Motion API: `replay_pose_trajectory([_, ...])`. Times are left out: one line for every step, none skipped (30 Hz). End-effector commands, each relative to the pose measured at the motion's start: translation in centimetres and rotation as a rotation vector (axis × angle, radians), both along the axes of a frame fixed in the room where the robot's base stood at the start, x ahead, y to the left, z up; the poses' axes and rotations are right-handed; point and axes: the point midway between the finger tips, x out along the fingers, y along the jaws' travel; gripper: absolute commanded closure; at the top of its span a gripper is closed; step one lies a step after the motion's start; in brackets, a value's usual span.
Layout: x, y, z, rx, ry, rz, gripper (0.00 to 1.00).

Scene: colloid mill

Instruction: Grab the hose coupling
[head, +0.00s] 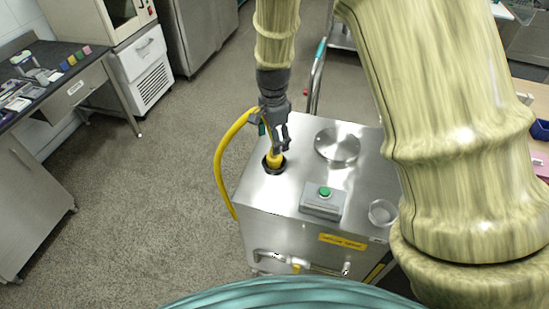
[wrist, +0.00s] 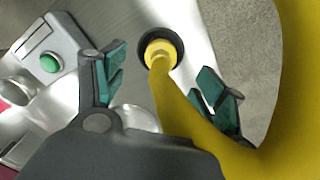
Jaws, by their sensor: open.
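The yellow hose coupling (head: 276,158) stands in a black ring socket (head: 268,170) in the steel machine's top. In the wrist view the coupling (wrist: 160,50) sits inside the black ring (wrist: 145,38). A yellow hose (head: 222,160) runs from it, arcs out left and goes down the machine's side. My gripper (head: 277,144) is right above the coupling, pointing down. In the wrist view my gripper's (wrist: 162,65) teal-padded fingers are spread, one on each side of the hose, with gaps visible near the tips. The hose hides part of the right finger.
The machine top (head: 300,150) also carries a round steel lid (head: 338,145), a grey box with a green button (head: 325,192) and a clear round dish (head: 382,212). A bench (head: 60,75) stands at the left. The floor (head: 150,190) left of the machine is clear.

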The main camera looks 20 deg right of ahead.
Motion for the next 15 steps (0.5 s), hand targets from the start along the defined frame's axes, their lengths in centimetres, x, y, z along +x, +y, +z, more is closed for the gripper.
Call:
replay_pose_trajectory([0.0,0.0,-0.5,0.001,0.002,0.0,0.29])
replay_pose_trajectory([0.0,0.0,-0.8,0.001,0.002,0.0,0.29])
replay_pose_trajectory([0.0,0.0,-1.3,0.001,0.002,0.0,0.29])
replay_pose_trajectory([0.0,-0.1,-1.5,0.001,0.002,-0.001,0.29])
replay_pose_trajectory([0.0,-0.1,-1.8,0.001,0.001,-0.001,0.29])
replay_pose_trajectory([0.0,-0.1,-2.1,0.0,0.0,-0.001,0.29])
replay_pose_trajectory([0.0,-0.1,-2.3,0.0,0.0,-0.002,0.29])
replay_pose_trajectory([0.0,-0.1,-2.4,0.0,0.0,-0.002,0.29])
replay_pose_trajectory([0.0,-0.2,-2.6,0.0,0.0,-0.002,0.29])
replay_pose_trajectory([0.0,-0.2,-2.7,0.0,0.0,-0.002,0.29])
replay_pose_trajectory([0.0,-0.2,-2.7,0.0,0.0,-0.003,0.29])
replay_pose_trajectory([0.0,-0.2,-2.8,0.0,0.0,-0.003,0.29])
replay_pose_trajectory([0.0,-0.2,-2.9,0.0,0.0,-0.003,0.29])
replay_pose_trajectory([0.0,-0.2,-2.9,0.0,0.0,-0.003,0.29])
replay_pose_trajectory([0.0,-0.3,-3.1,0.0,0.0,-0.004,0.29])
